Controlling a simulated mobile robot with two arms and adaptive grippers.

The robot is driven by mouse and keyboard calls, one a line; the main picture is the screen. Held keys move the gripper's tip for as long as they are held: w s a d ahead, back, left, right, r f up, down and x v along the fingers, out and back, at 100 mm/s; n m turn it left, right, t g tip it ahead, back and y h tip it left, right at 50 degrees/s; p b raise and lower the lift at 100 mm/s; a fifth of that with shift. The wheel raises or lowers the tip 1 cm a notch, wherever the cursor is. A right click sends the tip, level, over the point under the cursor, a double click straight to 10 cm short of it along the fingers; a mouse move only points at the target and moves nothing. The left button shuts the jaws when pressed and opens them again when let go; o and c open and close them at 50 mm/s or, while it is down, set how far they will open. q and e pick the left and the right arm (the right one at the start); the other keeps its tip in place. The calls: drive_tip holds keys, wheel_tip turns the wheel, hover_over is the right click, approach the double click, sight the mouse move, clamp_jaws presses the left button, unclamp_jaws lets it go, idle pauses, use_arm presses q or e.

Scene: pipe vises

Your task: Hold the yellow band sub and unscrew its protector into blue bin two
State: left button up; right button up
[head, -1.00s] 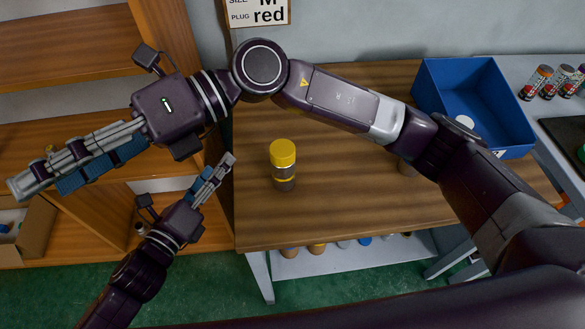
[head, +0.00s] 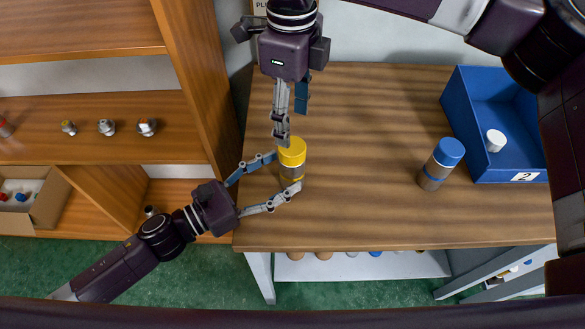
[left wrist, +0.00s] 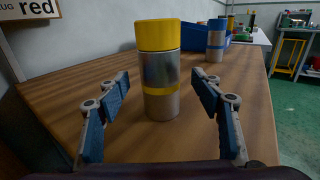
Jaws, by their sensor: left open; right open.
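The yellow band sub (head: 292,175) stands upright on the wooden table near its left edge, with its yellow protector (head: 292,151) on top. It also shows in the left wrist view (left wrist: 160,79), a metal cylinder with a yellow band. My left gripper (head: 284,171) is open, one finger on each side of the sub, with gaps in the left wrist view. My right gripper (head: 284,140) is above, pointing down at the protector; whether it touches cannot be told. Blue bin two (head: 524,176), labelled 2, stands at the table's right with a white cap (head: 495,140) inside.
A second sub with a blue cap (head: 441,164) stands left of the bin. The wooden table (head: 360,140) is clear between the two subs. A wooden shelf (head: 80,145) with several fittings stands at the left.

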sight(293, 166)
use_arm(q)
drive_tip(key=shift+x, duration=2)
clamp_jaws()
